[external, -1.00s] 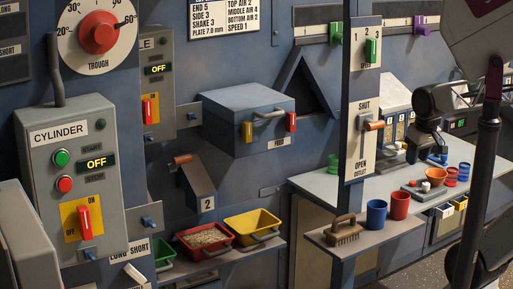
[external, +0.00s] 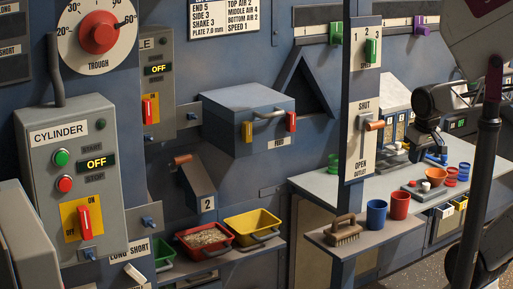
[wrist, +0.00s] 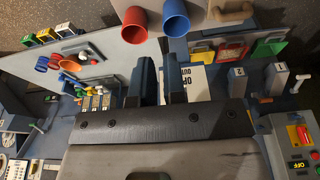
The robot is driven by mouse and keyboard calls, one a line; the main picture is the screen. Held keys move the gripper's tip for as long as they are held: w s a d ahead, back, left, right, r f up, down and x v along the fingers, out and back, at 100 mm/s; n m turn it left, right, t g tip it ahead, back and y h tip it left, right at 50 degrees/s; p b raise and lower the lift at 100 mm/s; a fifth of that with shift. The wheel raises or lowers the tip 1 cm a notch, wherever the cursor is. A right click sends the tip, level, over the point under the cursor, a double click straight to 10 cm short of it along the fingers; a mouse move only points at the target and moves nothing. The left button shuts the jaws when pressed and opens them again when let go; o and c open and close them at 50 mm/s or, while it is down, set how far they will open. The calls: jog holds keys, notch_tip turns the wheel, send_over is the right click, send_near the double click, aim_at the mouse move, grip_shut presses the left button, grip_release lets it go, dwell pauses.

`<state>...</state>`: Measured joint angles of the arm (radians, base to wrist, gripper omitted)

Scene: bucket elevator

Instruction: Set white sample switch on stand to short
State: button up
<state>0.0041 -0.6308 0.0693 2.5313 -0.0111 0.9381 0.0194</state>
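The white switch lever (external: 134,272) is at the lower left of the external view, just under the LONG SHORT label (external: 128,250). It tilts, and its lower part is cut off by the frame edge, so its setting is hard to tell. A white handle (wrist: 302,77) at the right of the wrist view looks like the same lever. My gripper (external: 434,155) is far from it, over the right-hand bench. In the wrist view, my gripper's two dark fingers (wrist: 161,80) stand apart with a narrow gap and nothing visibly held between them.
A shelf holds red (external: 205,243) and yellow (external: 252,226) trays near the lever. A post (external: 355,120) with the OUTLET lever, a brush (external: 343,231) and blue (external: 376,214) and red (external: 399,206) cups stand between my gripper and the lever. The CYLINDER box (external: 70,180) rises above.

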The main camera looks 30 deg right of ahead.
jog(key=shift+w+a, duration=0.15)
jog(key=shift+w, duration=0.05)
grip_shut()
jog(key=w+a+f+n+t+y, duration=0.25)
jog(key=w+a+n, duration=0.55)
jog(key=w+a, duration=0.6)
jog(key=w+a+f+n+t+y, duration=0.1)
jog(key=w+a+n+t, duration=0.2)
jog(key=w+a+n, duration=0.75)
jog(key=w+a+f+n+g+y, duration=0.1)
jog(key=a+n+y, duration=0.2)
jog(key=a, duration=0.8)
jog(key=w+a+f+n+y, duration=0.15)
jog(key=a+n, duration=0.25)
jog(key=a, duration=0.7)
jog(key=s+a+f+n+g+y, duration=0.1)
jog(key=s+a+f+n+g, duration=0.2)
jog(key=a, duration=0.5)
jog(key=s+a+f+n+g+y, duration=0.2)
jog(key=s+a+f+n+g, duration=0.2)
jog(key=s+a+f+n, duration=0.1)
jog(key=s+a+n, duration=0.1)
jog(key=a+n, duration=0.1)
jog(key=a, duration=0.1)
jog(key=shift+a+n, duration=0.35)
